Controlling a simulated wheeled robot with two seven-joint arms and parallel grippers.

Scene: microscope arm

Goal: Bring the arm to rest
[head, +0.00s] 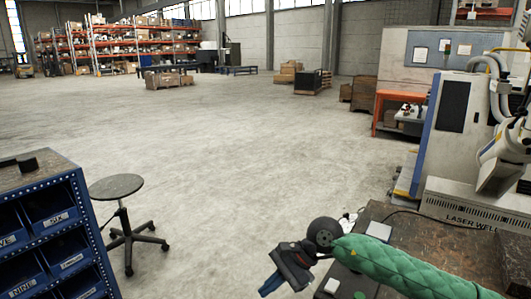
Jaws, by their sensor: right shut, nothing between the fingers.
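My right gripper (273,283) is in the lower middle, at the end of an arm in a green quilted sleeve. Its dark jaws point down and left, shut and empty, over the floor beside the bench. A white angled arm-like unit (497,158), possibly the microscope arm, stands on the laser welder (470,215) at the right edge. It is partly cut off by the frame. My gripper is well apart from it, to its lower left. My left gripper is not in view.
A brown workbench (440,240) with small items lies under my right arm. A blue bin rack (45,235) and a round stool (117,188) are at the left. An orange table (395,95) stands behind the welder. The middle floor is open.

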